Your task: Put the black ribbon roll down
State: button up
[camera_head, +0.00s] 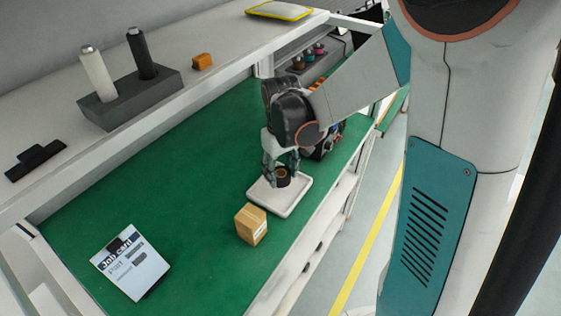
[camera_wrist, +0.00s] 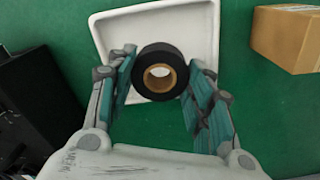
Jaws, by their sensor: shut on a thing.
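The black ribbon roll (camera_head: 283,178) has a brown core and is between the fingers of my gripper (camera_head: 281,164). It is over a white tray (camera_head: 265,202) on the green mat. In the wrist view the roll (camera_wrist: 160,72) shows from its open end, with the fingers of my gripper (camera_wrist: 160,75) on both sides of it. The white tray (camera_wrist: 108,32) is beneath it there. My gripper is shut on the roll. Whether the roll touches the tray floor I cannot tell.
A cardboard box (camera_head: 251,224) stands close to the tray. A job card (camera_head: 130,263) lies at the front left of the green mat (camera_head: 180,190). A grey block with two bottle-like rolls (camera_head: 130,98) stands on the upper shelf. A dark device (camera_wrist: 35,105) is left in the wrist view.

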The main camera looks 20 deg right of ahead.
aim_at(281, 181)
jog(key=shift+f+b, duration=0.65)
jog(key=shift+f, duration=1.45)
jog(key=shift+c, duration=0.3)
jog(key=shift+f, duration=0.1)
jog(key=o, duration=1)
jog(key=shift+o, duration=0.2)
notch_tip(281, 181, up, 12)
jog(key=p, duration=0.4)
jog(key=s+r+m+t, duration=0.2)
jog(key=s+r+t, duration=0.5)
jog(key=s, duration=0.7)
jog(key=shift+s+r+m, duration=0.4)
jog(key=shift+r, duration=0.9)
